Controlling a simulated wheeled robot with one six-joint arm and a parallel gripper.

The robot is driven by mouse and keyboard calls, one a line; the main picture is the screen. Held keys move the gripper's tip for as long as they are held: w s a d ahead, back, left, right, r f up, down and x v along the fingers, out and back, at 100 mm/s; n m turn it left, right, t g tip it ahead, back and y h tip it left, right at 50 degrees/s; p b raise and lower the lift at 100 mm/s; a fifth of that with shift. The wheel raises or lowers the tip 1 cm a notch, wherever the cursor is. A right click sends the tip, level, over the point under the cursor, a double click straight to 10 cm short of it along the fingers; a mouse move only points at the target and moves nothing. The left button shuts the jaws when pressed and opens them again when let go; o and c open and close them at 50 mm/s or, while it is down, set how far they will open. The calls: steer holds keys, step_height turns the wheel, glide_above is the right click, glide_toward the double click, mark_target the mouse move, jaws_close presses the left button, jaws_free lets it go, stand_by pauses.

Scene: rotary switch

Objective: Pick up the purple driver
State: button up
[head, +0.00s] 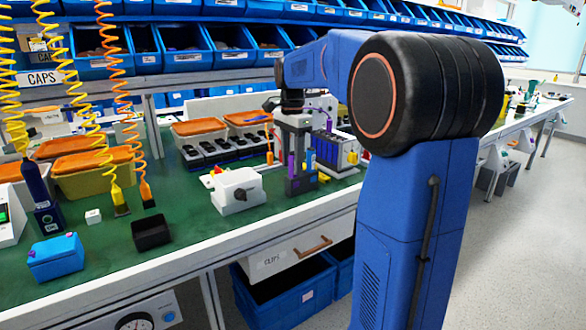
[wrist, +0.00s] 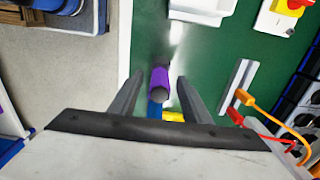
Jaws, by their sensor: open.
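The purple driver (wrist: 161,86) stands out between the two fingers of my gripper (wrist: 160,82) in the wrist view, with a gap showing on either side. My gripper is open. In the head view my gripper (head: 297,128) hangs over the front part of the green bench, and the purple driver (head: 291,164) shows upright below it at a dark holder (head: 300,186). My gripper body hides part of the holder.
A white box with a knob (head: 237,190) stands left of the holder. A rack of dark-and-white modules (head: 335,152) stands close on the right. A black bin (head: 151,232) and a blue box (head: 55,257) lie farther left. Coiled cords hang at the left.

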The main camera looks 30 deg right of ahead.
steer(key=shift+f, duration=0.6)
jaws_close()
steer(key=shift+r, duration=0.1)
step_height(320, 180, up, 10)
steer(key=shift+f, duration=0.1)
steer(key=c, duration=0.6)
jaws_free()
steer(key=shift+c, duration=0.2)
jaws_close()
step_height(320, 180, up, 8)
steer(key=shift+f, duration=0.25)
